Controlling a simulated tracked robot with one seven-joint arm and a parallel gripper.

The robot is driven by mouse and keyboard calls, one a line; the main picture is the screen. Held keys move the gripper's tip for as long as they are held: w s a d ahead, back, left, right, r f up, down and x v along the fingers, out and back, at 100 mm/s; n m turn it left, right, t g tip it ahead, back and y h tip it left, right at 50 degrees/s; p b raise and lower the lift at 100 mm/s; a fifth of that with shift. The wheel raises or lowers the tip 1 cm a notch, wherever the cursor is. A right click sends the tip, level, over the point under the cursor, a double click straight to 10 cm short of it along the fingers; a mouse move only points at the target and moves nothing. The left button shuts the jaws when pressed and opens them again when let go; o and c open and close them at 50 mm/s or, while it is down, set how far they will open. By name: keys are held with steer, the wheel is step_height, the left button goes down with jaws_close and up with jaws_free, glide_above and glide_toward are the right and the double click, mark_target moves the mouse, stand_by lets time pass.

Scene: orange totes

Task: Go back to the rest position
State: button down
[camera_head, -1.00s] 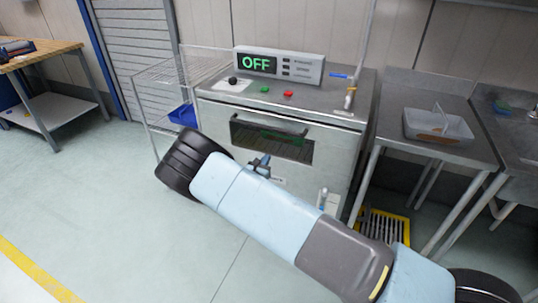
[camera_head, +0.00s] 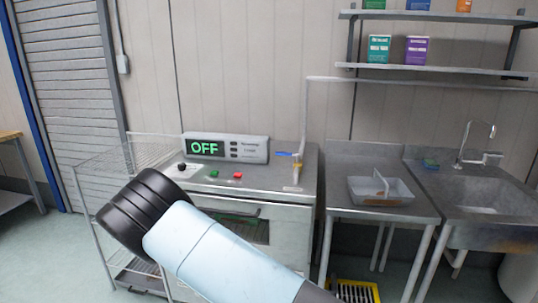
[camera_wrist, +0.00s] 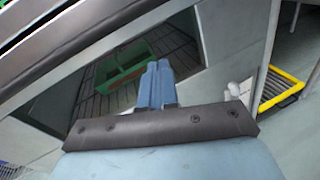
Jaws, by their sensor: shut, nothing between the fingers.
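My gripper (camera_wrist: 157,82) shows in the wrist view with its two blue fingers together and nothing between them. It points at the dark window of a steel machine, with a green thing (camera_wrist: 125,65) visible behind or in the window. In the head view my arm crosses the lower middle, and the gripper itself is hidden behind it. The steel machine (camera_head: 285,225) stands behind my arm, with a display (camera_head: 207,148) reading OFF on top.
A wire rack (camera_head: 95,170) stands left of the machine. To the right are a steel table (camera_head: 400,213) with a grey divided tray (camera_head: 381,195) and a sink (camera_head: 480,200). Wall shelves (camera_head: 440,70) hold several boxes. A yellow-edged floor grate (camera_wrist: 280,88) lies near the machine.

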steer(key=s+d+r+m+g, duration=0.4)
steer(key=d+r+m+g, duration=0.3)
steer(key=d+r, duration=0.65)
steer(key=s+d+r+m+g, duration=0.45)
steer(key=d+r+m, duration=0.6)
steer(key=d, duration=0.55)
steer(key=s+d+r+m+y, duration=0.4)
steer(key=s+d+r+m, duration=0.25)
steer(key=s+r, duration=0.5)
steer(key=s+d+r+m+t+y, duration=0.1)
steer(key=s+r+m+t+y, duration=0.1)
steer(key=s, duration=1.4)
steer(key=shift+s+d+r+m+y, duration=0.15)
steer(key=shift+s+r+m+y, duration=0.15)
steer(key=shift+r+m+y, duration=0.65)
steer(key=shift+f+m+h, duration=0.25)
